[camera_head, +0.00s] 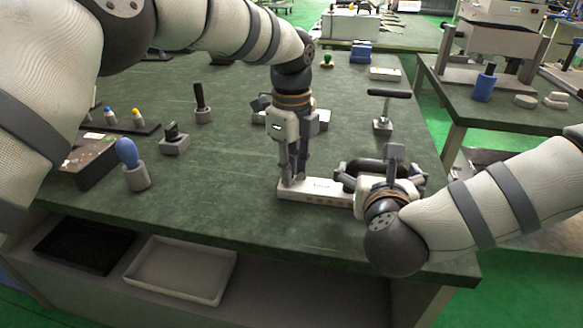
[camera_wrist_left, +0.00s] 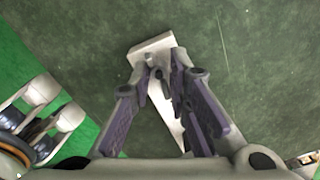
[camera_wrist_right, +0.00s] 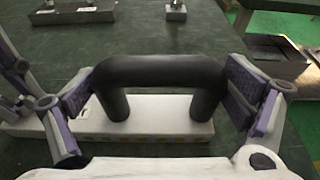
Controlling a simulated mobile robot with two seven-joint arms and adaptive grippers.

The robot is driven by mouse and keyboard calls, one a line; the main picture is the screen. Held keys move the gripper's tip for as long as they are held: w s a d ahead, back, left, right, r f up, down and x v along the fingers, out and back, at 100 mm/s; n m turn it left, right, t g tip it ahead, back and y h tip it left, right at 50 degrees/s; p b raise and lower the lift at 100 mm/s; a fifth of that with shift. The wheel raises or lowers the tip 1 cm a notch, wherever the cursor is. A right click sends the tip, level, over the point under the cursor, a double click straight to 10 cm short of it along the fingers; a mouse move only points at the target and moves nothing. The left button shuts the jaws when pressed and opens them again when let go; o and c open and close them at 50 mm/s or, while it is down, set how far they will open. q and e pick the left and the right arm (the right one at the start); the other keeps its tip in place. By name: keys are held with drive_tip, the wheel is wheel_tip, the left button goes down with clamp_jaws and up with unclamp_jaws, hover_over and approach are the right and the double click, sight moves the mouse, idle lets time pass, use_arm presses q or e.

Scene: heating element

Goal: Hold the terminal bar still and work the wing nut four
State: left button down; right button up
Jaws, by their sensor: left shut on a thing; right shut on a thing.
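The white terminal bar (camera_head: 322,187) lies on the dark green table near its front edge. A black arched handle (camera_wrist_right: 152,68) stands on the bar (camera_wrist_right: 150,140). My right gripper (camera_head: 384,176) is shut on this handle, with a finger at each side of the arch. My left gripper (camera_head: 292,176) points down at the left end of the bar. In the left wrist view its fingertips (camera_wrist_left: 162,68) close on a small part near the bar's end (camera_wrist_left: 150,45). The fingers mostly hide that part, so the wing nut's shape and angle cannot be told.
A blue-knobbed tool (camera_head: 127,153) in a grey holder and a small grey block (camera_head: 174,141) stand to the left. A black T-handled tool (camera_head: 384,110) stands behind the bar. The tabletop between the left-hand items and the bar is clear.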

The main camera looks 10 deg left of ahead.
use_arm(q)
drive_tip(key=c, duration=1.6)
unclamp_jaws()
drive_tip(key=shift+s+f, duration=0.1)
use_arm(e)
drive_tip(key=shift+f, duration=0.1)
use_arm(q)
drive_tip(key=shift+o, duration=0.2)
wheel_tip(320, 180, up, 12)
use_arm(e)
drive_tip(key=o, duration=1.6)
